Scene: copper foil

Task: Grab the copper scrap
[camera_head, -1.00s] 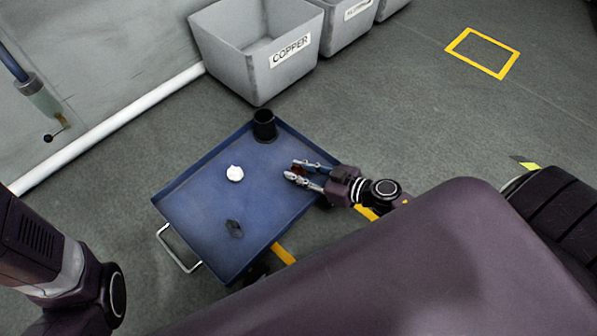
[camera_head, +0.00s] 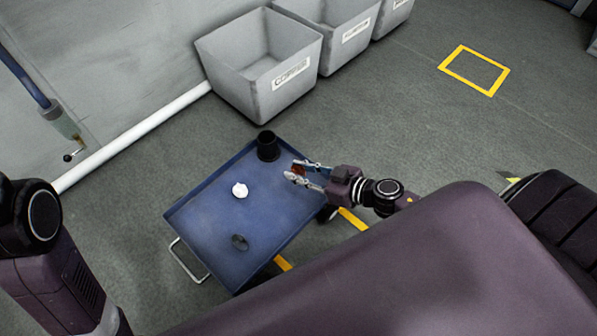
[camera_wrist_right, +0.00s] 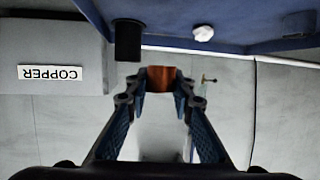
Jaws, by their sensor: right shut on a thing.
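The copper scrap (camera_wrist_right: 161,79) is a reddish-brown piece of foil held between the fingertips of my right gripper (camera_wrist_right: 160,95) in the right wrist view. In the head view the copper scrap (camera_head: 299,169) shows as a small reddish spot between the fingers. My right gripper (camera_head: 297,172) is shut on it, over the right edge of the blue tray cart (camera_head: 215,220). Whether the scrap is clear of the tray is hard to tell in the head view; in the wrist view it appears apart from it. My left gripper is out of view; only part of my left arm shows.
On the cart are a black cup (camera_head: 267,147), a crumpled white piece (camera_head: 240,190) and a dark grey piece (camera_head: 240,242). A grey bin labelled COPPER (camera_head: 230,85) stands behind, with more bins to its right. Open floor (camera_head: 400,120) lies right of the cart.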

